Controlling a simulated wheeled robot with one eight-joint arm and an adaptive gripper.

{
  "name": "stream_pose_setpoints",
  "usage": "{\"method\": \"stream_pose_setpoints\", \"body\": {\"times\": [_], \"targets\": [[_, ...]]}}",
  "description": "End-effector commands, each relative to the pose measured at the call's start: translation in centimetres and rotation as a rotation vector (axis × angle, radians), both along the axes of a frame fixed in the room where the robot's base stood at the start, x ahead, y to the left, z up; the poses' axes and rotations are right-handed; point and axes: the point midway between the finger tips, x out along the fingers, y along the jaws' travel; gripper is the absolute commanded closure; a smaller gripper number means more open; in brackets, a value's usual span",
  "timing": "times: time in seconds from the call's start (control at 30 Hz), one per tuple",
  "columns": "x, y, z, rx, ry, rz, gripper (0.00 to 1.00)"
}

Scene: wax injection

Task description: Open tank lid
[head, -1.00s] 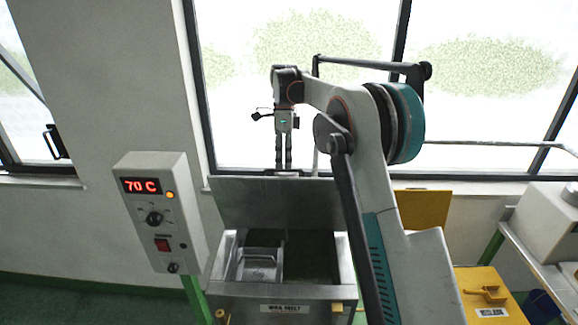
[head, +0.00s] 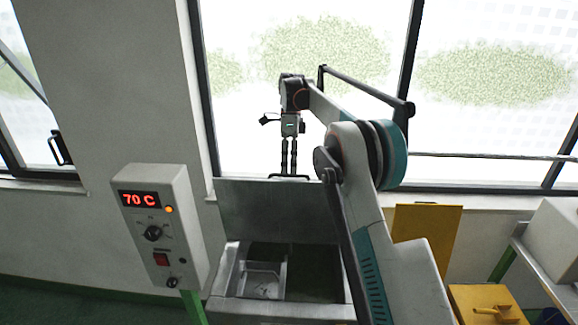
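The tank lid (head: 262,212) is a grey metal plate standing raised, close to upright, at the back of the open wax tank (head: 262,312). The dark lid handle (head: 274,176) runs along its top edge. My gripper (head: 289,172) points down at this handle from above. Its two fingers are nearly parallel with a narrow gap, and their tips meet the handle; it appears shut on it. The exact contact is too small to see. Inside the tank are a metal pan (head: 260,281) at left and a dark compartment (head: 312,275) at right, partly hidden by my arm.
A control box (head: 160,225) reading 70 C stands left of the tank. A window (head: 240,100) is behind the lid. At right are a yellow panel (head: 428,235), a yellow box (head: 487,300) and a bench with a pale machine (head: 553,240).

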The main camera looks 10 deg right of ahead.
Motion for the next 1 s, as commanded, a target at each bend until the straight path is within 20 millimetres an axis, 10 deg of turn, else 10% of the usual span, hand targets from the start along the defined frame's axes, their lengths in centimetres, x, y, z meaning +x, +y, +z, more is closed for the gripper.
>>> {"method": "stream_pose_setpoints", "body": {"times": [0.33, 1.0], "targets": [[0.69, -0.57, -1.92, -0.011, -0.02, -0.007, 0.47], [0.64, -0.37, -1.66, -0.009, -0.02, -0.005, 0.57]]}}
